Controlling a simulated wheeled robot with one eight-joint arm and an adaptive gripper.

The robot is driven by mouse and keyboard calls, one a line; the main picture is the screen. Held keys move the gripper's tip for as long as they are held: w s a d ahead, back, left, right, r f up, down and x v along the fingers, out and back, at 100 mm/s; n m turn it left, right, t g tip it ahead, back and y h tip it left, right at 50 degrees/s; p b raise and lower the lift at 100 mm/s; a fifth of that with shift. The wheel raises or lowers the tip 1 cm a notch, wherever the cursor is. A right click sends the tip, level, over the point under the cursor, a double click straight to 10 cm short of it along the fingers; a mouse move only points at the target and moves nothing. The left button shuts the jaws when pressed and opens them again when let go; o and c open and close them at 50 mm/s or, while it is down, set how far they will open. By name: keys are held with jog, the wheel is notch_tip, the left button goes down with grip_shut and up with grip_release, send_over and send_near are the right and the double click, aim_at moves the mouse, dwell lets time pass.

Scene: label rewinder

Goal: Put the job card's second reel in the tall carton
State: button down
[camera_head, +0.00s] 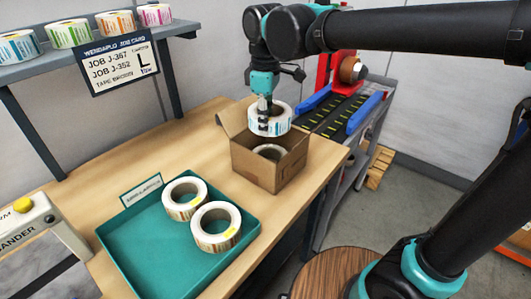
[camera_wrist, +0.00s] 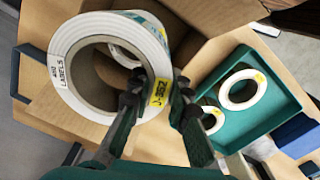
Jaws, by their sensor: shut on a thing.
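My gripper (camera_head: 264,118) is shut on the wall of a white label reel (camera_head: 277,124) with teal print. It holds the reel above the open cardboard carton (camera_head: 262,174) on the bench. In the wrist view the held reel (camera_wrist: 72,82) has a yellow tag that seems to read J-352, between my fingers (camera_wrist: 160,98). Another reel (camera_head: 268,151) lies inside the carton, partly hidden by the held reel in the wrist view. The job card (camera_head: 121,66) on the shelf edge lists J-367, then J-352, with a large L.
A teal tray (camera_head: 150,237) with two reels (camera_head: 184,199) (camera_head: 216,227) stands front left of the carton. Several reels (camera_head: 69,34) stand on the shelf. A conveyor (camera_head: 330,112) with blue rails lies behind right. The carton's flaps stand open near the bench's right edge.

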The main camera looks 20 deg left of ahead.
notch_tip(320, 180, down, 10)
jog(key=shift+f, duration=0.2)
jog(key=shift+f, duration=0.4)
jog(key=c, duration=1.8)
grip_release()
jog(key=shift+o, duration=0.4)
notch_tip(320, 180, up, 13)
jog(key=shift+f, duration=0.1)
